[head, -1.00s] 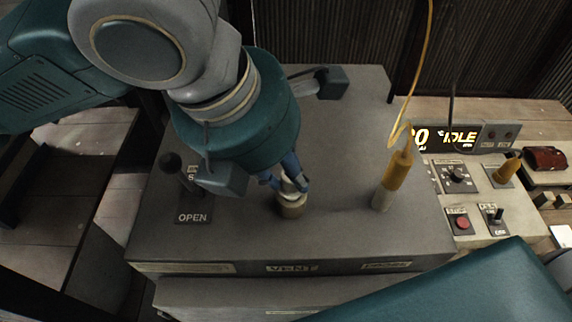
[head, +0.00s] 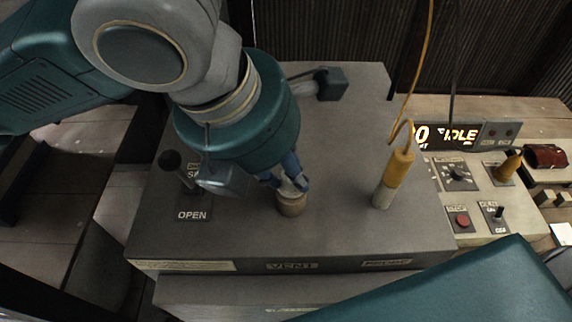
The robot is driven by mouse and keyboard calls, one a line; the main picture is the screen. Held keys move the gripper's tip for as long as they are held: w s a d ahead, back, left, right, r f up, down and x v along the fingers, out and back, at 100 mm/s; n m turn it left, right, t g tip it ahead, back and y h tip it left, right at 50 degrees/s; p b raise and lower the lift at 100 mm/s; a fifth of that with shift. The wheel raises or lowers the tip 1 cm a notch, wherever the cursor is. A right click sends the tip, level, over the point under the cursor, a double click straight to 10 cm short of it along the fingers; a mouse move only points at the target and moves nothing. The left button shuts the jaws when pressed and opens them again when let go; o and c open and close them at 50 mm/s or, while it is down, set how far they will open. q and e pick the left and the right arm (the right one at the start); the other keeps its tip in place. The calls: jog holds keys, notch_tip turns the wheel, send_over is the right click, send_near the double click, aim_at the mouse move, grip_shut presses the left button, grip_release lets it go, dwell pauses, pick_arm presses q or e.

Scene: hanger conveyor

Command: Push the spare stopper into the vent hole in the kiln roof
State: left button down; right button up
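The kiln roof (head: 345,125) is the grey flat top in the middle of the head view. A tan stopper (head: 291,203) stands on it behind the VENT label (head: 291,266). My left gripper (head: 288,184) points down from above, its blue fingers around a pale knob on top of the stopper. The fingers look closed on that knob. The vent hole is not visible, so I cannot tell how deep the stopper sits. My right gripper is out of view; only my teal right arm shows at the lower right.
A yellow probe (head: 399,168) with a cable stands on the roof, right of the stopper. A lever (head: 170,161) by the OPEN label is at the left.

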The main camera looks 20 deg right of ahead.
pick_arm(q)
jog(key=shift+f, duration=0.55)
jog(key=c, duration=1.7)
grip_release()
jog(key=shift+o, duration=0.2)
jog(key=o, duration=0.5)
jog(key=shift+o, duration=0.2)
jog(key=v, duration=1.2)
jog(key=shift+s, duration=0.1)
